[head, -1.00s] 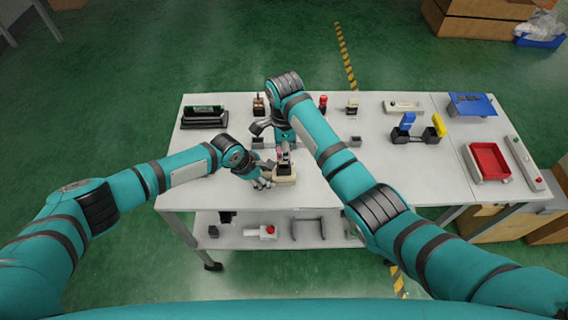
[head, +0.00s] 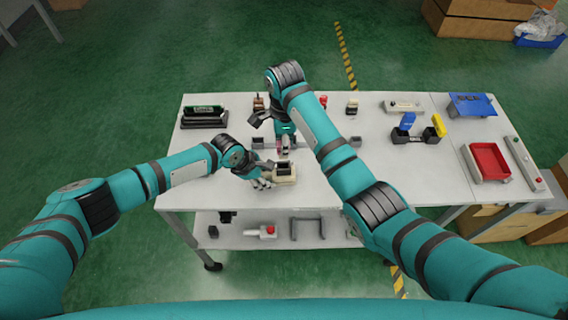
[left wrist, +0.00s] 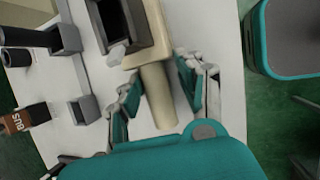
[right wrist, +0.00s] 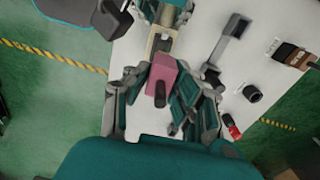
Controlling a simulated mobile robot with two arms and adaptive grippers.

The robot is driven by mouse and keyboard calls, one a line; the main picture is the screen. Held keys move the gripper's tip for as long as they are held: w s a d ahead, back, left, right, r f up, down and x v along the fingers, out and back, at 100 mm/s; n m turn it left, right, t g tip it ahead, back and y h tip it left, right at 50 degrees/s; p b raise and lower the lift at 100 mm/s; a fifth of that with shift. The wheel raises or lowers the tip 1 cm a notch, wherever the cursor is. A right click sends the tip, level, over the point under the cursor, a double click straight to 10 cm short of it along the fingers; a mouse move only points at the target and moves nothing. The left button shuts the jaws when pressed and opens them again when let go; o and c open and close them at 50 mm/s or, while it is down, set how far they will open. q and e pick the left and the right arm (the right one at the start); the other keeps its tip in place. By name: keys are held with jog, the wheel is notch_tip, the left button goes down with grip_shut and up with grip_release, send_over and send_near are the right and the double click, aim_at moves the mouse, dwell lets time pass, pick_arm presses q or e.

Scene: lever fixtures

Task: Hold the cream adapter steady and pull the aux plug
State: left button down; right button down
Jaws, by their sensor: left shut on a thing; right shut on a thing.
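The cream adapter (head: 288,178) stands near the table's front edge, its dark socket facing up and looking empty. In the left wrist view, my left gripper (left wrist: 157,88) is shut on the adapter's round cream handle (left wrist: 160,100), on the adapter's left side in the head view (head: 265,181). My right gripper (head: 284,147) is shut on a pink plug with a dark stub, which I take as the aux plug (right wrist: 160,78). The plug is apart from the adapter, just behind and above it. Its label cannot be read.
Grey socket blocks (head: 355,141) stand near the plug's sides. Behind are a red-topped part (head: 323,101) and a brown plug (head: 258,103). Blue and yellow parts (head: 407,122) and a red tray (head: 488,160) lie right. The front left tabletop is clear.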

pick_arm(q)
jog(key=c, duration=0.7)
grip_release()
jog(key=shift+c, duration=0.2)
jog(key=shift+a+r, duration=0.1)
jog(key=v, duration=1.1)
jog(key=shift+r, duration=0.35)
jog(key=shift+s, duration=0.1)
